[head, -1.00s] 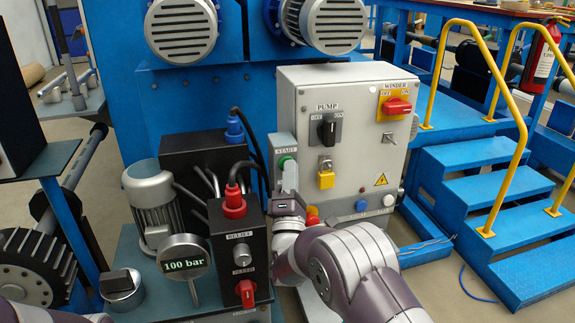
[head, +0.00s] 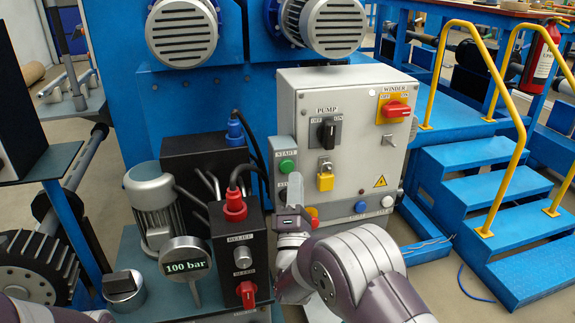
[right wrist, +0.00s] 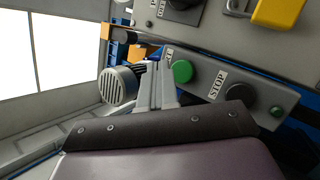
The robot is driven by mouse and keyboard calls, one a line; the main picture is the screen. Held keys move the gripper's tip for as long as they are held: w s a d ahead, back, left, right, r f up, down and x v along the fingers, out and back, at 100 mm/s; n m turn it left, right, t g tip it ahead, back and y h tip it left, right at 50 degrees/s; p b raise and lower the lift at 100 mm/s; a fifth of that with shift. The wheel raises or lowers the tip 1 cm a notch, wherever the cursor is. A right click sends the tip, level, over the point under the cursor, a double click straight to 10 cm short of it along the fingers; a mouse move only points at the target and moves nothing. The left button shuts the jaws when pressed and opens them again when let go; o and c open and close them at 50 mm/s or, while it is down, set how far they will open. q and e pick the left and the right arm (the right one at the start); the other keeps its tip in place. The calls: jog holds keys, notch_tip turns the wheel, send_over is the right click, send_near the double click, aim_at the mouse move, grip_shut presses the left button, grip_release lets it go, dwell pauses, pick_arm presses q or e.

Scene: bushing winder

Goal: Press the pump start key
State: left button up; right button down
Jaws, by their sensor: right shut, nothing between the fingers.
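The green start key (head: 287,166) is on a narrow grey box under a START label, left of the main control cabinet. It also shows in the right wrist view (right wrist: 182,72), beside a STOP label and a dark key (right wrist: 240,93). My right gripper (head: 295,178) is shut and empty. In the head view its fingertips lie just below the green key and partly cover the stop area. In the wrist view its fingers (right wrist: 157,85) are left of the green key, which is unobstructed. Contact with the box cannot be told. My left gripper is out of view.
The grey cabinet (head: 345,110) carries a black pump selector (head: 327,131), yellow padlock (head: 325,180) and red winder switch (head: 396,109). A black relief box (head: 240,255) and a gauge (head: 186,266) reading 100 bar stand left of my arm. Blue steps (head: 487,190) are at right.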

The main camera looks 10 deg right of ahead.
jog(key=s, duration=0.2)
jog(key=shift+s+p, duration=0.35)
jog(key=shift+s, duration=0.05)
jog(key=shift+w, duration=0.1)
